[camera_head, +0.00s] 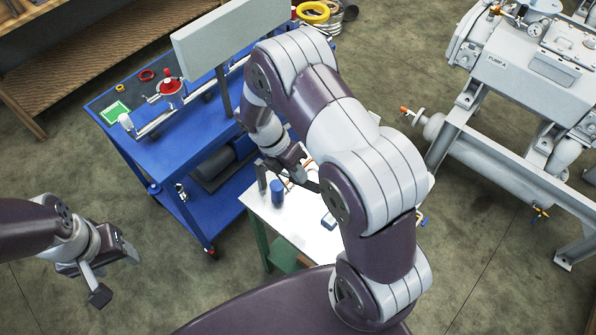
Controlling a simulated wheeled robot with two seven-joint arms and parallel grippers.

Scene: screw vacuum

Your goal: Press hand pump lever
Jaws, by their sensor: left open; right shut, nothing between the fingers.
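I cannot tell for sure which part is the hand pump lever. A metal bar with a white knob (126,121) at its left end and a red fitting (172,84) beside it lies on top of the blue cart (180,146). My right gripper (300,177) is shut and empty, low over the white table (310,233), near a blue cylinder (277,191). My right arm hides part of the table and what lies behind it. My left gripper (115,273) is open and empty over the floor at the lower left, apart from the cart and the table.
A grey panel (225,38) stands on a post by the cart. A large grey pump machine (525,75) stands at the right. A wooden shelf (75,50) is at the upper left. The floor between my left gripper and the cart is clear.

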